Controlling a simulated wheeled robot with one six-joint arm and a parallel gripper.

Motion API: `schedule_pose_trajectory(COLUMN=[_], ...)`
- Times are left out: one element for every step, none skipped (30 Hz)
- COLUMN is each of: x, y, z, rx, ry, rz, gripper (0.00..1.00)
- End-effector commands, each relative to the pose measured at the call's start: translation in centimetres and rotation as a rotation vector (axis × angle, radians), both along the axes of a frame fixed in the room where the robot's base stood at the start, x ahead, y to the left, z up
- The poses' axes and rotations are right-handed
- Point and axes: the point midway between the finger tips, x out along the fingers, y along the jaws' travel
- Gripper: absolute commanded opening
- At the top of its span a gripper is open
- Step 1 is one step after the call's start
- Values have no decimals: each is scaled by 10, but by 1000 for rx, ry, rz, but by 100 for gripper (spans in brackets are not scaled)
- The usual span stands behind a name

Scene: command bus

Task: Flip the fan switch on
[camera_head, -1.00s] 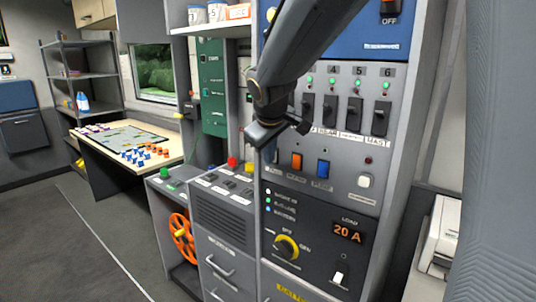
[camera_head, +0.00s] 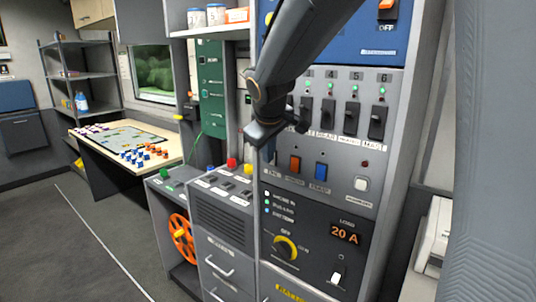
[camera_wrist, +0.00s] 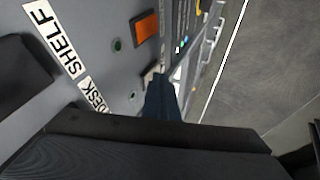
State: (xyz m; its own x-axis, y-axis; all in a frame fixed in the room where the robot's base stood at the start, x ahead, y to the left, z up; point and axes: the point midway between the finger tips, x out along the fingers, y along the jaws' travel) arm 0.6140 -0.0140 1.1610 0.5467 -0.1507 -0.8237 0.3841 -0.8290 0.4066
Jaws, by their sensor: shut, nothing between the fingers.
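An orange rocker (camera_wrist: 146,26) and a small dark green lamp (camera_wrist: 117,45) are close by.
Black breakers (camera_head: 352,118) with green lamps stand above the row. A desk (camera_head: 120,147) with small coloured pieces stands at left. The floor (camera_head: 60,250) there is clear.

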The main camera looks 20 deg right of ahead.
Motion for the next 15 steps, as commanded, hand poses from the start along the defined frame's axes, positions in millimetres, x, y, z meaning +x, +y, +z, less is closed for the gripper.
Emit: schedule_pose_trajectory(x=[4, 4, 5, 5, 5, 4, 4, 3, 2, 0, -2, -5, -7, -10, -14], y=[-2, -2, -2, -2, -2, -1, 0, 1, 4, 7, 11, 15, 20, 25, 31], z=[8, 9, 9, 9, 10, 10, 10, 10, 10, 10, 9, 8, 8, 8, 7], rx=[0, -1, 0, -1, -1, -1, -1, 0, 0, 0, 0, -1, -1, -1, -1], ry=[-17, -18, -19, -20, -20, -20, -20, -21, -21, -20, -18, -16, -14, -13, -9], rz=[-1, -1, -2, -2, -2, -2, -2, -2, -1, 0, 0, -2, -1, -1, -2], gripper=[0, 0, 0, 0, 0, 0, 0, 0, 0, 0, 0, 0, 0, 0, 0])
